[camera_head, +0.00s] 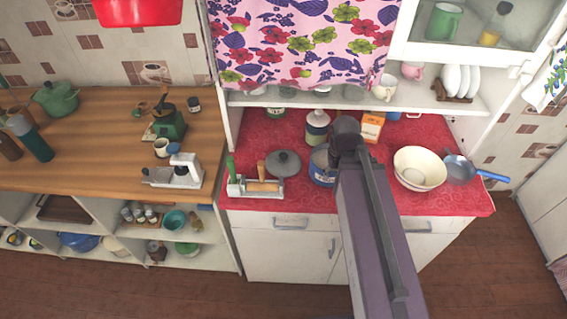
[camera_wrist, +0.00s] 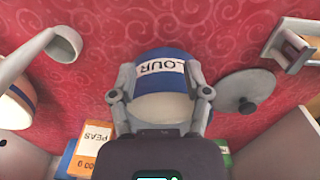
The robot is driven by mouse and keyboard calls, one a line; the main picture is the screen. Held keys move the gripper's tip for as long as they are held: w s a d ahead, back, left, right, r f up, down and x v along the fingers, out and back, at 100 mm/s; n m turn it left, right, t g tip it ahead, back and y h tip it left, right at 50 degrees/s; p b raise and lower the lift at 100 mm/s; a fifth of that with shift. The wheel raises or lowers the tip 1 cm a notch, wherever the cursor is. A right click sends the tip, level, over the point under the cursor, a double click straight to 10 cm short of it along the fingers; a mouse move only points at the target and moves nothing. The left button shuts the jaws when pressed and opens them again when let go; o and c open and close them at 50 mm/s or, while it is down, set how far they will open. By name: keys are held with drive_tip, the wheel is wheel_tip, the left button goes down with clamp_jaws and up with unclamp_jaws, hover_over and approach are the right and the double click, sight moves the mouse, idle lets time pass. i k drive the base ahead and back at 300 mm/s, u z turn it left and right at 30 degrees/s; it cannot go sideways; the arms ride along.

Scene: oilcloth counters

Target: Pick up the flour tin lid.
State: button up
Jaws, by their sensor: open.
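The lid (camera_head: 284,163), grey and round with a knob on top, lies on the red counter left of the flour tin. It also shows in the wrist view (camera_wrist: 247,86), to the right of the tin. The flour tin (camera_head: 320,177) is blue with a white label; its pale top faces the camera in the wrist view (camera_wrist: 162,108). My gripper (camera_wrist: 160,70) is open and empty. In the wrist view its fingers appear on either side of the tin, with the lid outside the right finger. In the head view my arm hides part of the tin.
A white holder with a rolling pin (camera_head: 262,186) stands left of the lid. An orange peas box (camera_head: 372,127) and a cream-lidded tin (camera_head: 317,125) stand behind. A cream bowl (camera_head: 419,169) and blue-handled pan (camera_head: 460,169) are at right. A grey scoop-like thing (camera_wrist: 63,44) shows left.

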sight(286, 163)
drive_tip(key=k, duration=1.35)
drive_tip(key=z, duration=0.3)
drive_tip(key=i, duration=0.9)
drive_tip(key=u, duration=0.2)
